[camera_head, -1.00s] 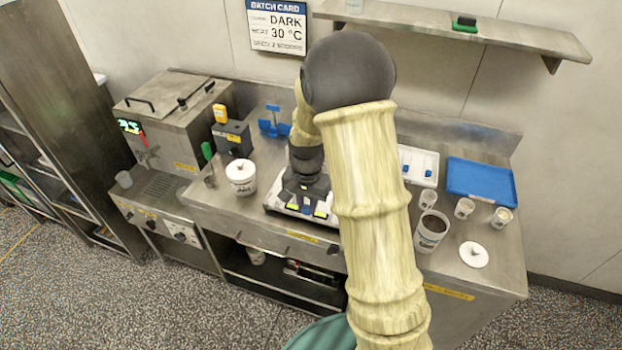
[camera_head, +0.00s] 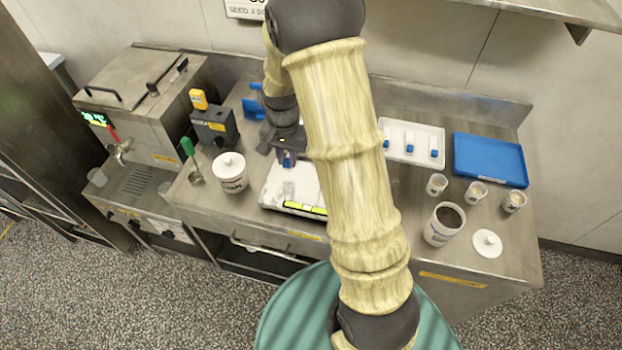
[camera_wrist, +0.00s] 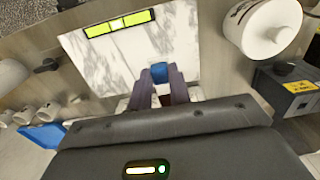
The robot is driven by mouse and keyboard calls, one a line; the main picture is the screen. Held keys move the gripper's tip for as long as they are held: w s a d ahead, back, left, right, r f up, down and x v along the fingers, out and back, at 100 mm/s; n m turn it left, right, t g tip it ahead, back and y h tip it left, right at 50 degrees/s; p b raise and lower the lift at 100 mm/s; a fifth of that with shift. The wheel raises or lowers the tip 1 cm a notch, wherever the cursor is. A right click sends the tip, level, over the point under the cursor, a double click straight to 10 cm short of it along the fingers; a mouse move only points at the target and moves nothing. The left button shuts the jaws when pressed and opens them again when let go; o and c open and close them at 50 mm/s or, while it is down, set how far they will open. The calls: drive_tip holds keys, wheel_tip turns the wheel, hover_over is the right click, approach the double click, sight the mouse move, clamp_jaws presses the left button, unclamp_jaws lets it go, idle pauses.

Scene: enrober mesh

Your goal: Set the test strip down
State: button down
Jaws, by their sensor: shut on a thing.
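My gripper (camera_head: 286,155) is shut on the test strip, whose blue end (camera_wrist: 159,72) shows between the fingertips in the wrist view (camera_wrist: 157,88). The strip's pale part cannot be made out. My gripper is over the back part of a white marbled slab (camera_wrist: 105,63). The slab shows in the head view (camera_head: 279,188) on the steel bench, with a yellow-green display (camera_head: 305,208) along its front edge. Whether the strip touches the slab cannot be told.
A white lidded tub (camera_head: 230,176) and a dark grey device (camera_head: 214,127) stand left of the slab. To the right are a white tray (camera_head: 424,160) with blue-ended strips, a blue tray (camera_head: 488,164), small cups and an open brown-filled tub (camera_head: 444,224). My arm hides the bench's middle.

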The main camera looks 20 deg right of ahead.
drive_tip(key=shift+s+d+f, duration=0.1)
drive_tip(key=shift+s, duration=0.3)
drive_tip(key=p, duration=0.1)
hover_over(291, 190)
drive_tip(key=shift+f, duration=2.75)
drive_tip(key=shift+f, duration=0.1)
drive_tip(key=shift+f+p, duration=0.75)
drive_tip(key=shift+f, duration=1.25)
drive_tip(key=shift+f, duration=0.15)
drive_tip(key=c, duration=1.3)
unclamp_jaws()
